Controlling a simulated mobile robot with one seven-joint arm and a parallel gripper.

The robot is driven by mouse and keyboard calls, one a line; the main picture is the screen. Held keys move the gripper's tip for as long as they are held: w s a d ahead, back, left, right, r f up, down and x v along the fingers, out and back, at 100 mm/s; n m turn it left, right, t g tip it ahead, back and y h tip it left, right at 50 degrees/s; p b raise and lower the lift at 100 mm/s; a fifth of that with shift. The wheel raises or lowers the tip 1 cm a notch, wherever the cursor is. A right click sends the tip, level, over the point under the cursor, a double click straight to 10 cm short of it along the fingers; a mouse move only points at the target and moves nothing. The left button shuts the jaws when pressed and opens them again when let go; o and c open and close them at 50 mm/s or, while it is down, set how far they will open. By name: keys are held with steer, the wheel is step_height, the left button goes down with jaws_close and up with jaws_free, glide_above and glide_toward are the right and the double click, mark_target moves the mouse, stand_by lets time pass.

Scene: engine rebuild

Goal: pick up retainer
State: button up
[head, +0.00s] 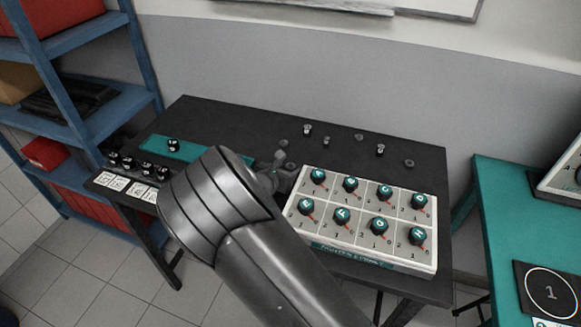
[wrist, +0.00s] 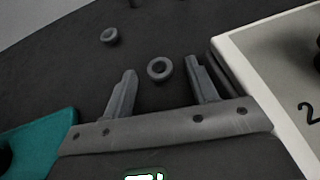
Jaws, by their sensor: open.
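A small dark grey ring, which looks like a retainer (wrist: 160,69), lies on the black table between the tips of my gripper in the wrist view. It also shows in the head view (head: 290,166), beside my gripper. My gripper (wrist: 161,80) is open, with one finger on each side of the ring and a gap on both sides. I cannot tell how high the fingertips are above the table. In the head view my arm hides most of my gripper (head: 281,163). A second similar ring (wrist: 109,35) lies farther off to the left in the wrist view.
A white box with several lettered teal knobs (head: 327,258) stands close to the right of my gripper. A teal mat (head: 195,152) lies to the left. Several small metal parts (head: 326,141) are spread over the back of the table (head: 235,120).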

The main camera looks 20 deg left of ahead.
steer(key=shift+c, duration=0.2)
steer(key=c, duration=1)
steer(key=shift+r, duration=0.15)
